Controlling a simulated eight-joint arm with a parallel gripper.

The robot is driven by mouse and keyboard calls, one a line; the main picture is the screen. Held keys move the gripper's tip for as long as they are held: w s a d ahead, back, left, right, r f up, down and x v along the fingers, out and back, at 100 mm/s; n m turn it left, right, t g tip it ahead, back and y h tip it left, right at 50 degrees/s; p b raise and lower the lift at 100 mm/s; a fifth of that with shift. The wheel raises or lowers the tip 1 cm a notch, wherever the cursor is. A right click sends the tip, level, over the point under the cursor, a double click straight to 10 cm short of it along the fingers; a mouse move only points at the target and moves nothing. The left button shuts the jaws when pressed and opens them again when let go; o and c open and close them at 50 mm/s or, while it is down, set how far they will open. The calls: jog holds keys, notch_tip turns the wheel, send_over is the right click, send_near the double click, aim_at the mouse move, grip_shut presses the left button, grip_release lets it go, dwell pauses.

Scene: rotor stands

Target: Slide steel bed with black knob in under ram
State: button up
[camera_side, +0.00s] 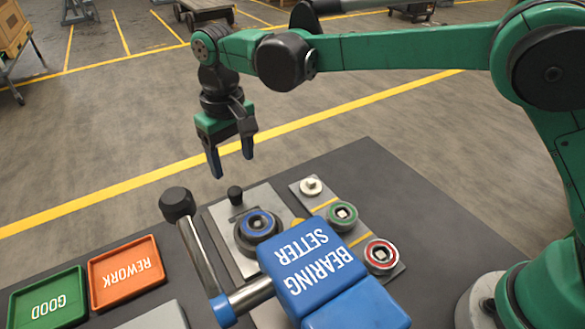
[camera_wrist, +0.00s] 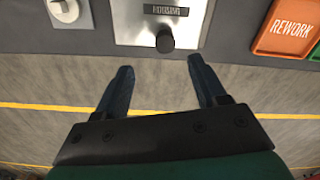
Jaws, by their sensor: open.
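The steel bed (camera_side: 222,214) is a flat plate on the dark table, with a black knob (camera_side: 235,194) standing on its far end. A dark round housing with a blue ring (camera_side: 257,224) sits on the bed. The blue press head marked BEARING SETTER (camera_side: 308,262) stands to the right and nearer; the ram beneath it is hidden. My gripper (camera_side: 231,168) is open and empty, above and beyond the knob, touching nothing. In the wrist view the knob (camera_wrist: 165,40) shows just ahead of the fingertips (camera_wrist: 164,74), on the bed's plate (camera_wrist: 135,25).
A lever with a black ball (camera_side: 177,203) rises left of the bed. A strip right of the bed holds a white piece (camera_side: 312,187), a green ring (camera_side: 342,214) and a red ring (camera_side: 381,253). Orange REWORK (camera_side: 127,274) and green GOOD (camera_side: 47,300) trays lie at left.

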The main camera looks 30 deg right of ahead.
aim_at(235, 191)
jog(key=shift+a+f, duration=0.4)
jog(key=shift+f, duration=0.35)
notch_tip(235, 191, down, 5)
jog(key=shift+r, duration=0.1)
jog(key=shift+c, duration=0.2)
grip_shut()
dwell(0.8)
